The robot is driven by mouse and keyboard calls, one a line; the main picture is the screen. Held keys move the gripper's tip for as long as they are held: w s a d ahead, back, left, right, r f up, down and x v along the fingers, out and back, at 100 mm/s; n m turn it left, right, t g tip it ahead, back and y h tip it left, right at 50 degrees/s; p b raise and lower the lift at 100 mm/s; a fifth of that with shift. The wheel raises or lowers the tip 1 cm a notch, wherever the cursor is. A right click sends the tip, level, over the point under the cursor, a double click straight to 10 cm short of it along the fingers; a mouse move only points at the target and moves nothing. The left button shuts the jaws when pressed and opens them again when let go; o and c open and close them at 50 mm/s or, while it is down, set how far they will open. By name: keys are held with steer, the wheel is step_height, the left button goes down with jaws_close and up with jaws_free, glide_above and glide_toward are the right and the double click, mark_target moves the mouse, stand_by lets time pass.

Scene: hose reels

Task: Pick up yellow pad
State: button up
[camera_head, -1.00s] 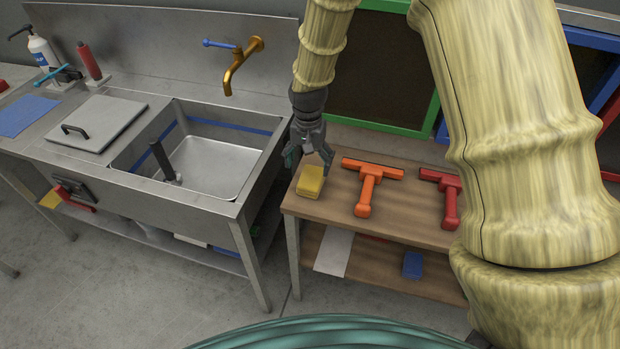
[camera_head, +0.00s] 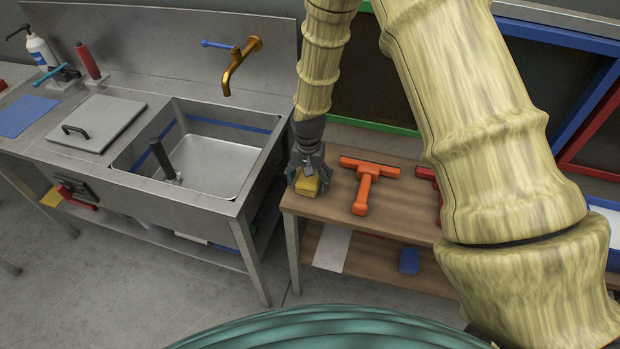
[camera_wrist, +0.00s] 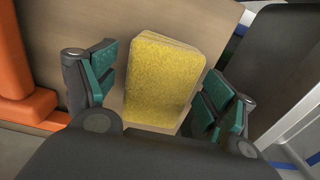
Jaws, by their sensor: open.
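The yellow pad (camera_head: 307,186) lies on the left end of the wooden table (camera_head: 330,205), beside the sink unit. My gripper (camera_head: 305,180) is lowered over it, with its fingers around the pad's sides. In the wrist view the pad (camera_wrist: 163,80) sits between the two green-padded fingers of my gripper (camera_wrist: 158,92). The fingers are open, with a gap showing on each side of the pad. My gripper hides part of the pad in the head view.
An orange squeegee-like tool (camera_head: 365,183) lies to the right of the pad, and a red one (camera_head: 428,174) is partly behind my arm. The metal sink (camera_head: 215,165) stands to the left. A blue pad (camera_head: 409,261) lies on the lower shelf.

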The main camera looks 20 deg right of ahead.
mark_target(309, 178)
steer(key=c, duration=1.1)
steer(key=shift+r+b, duration=1.35)
steer(key=shift+r, duration=3.65)
